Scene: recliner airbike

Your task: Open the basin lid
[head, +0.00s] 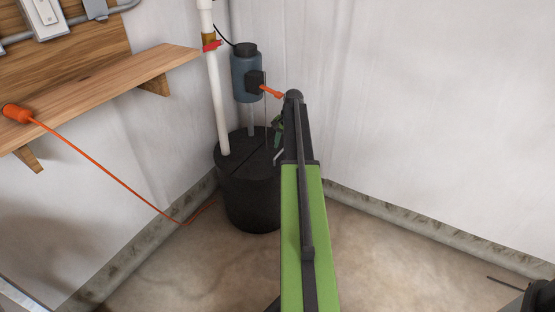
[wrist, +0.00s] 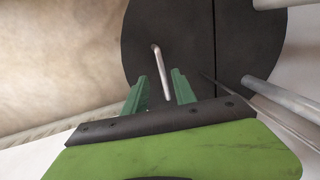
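The basin (head: 250,200) is a black round tub in the corner of the floor. Its flat black lid (head: 236,152) has a straight seam across it, and pipes rise from it. The lid (wrist: 190,45) fills much of the upper wrist view. A thin bent metal handle (wrist: 157,60) stands on the lid. My gripper (wrist: 160,78) has two green fingers, open, with the lower part of the handle showing between them; I cannot tell whether they touch it. In the head view my gripper (head: 278,133) is over the lid's right side, partly hidden by my arm.
A white pipe (head: 217,105) with a red valve and a blue-grey pump motor (head: 246,75) rise above the basin. An orange cord (head: 115,175) hangs from a wooden shelf (head: 110,90) at left.

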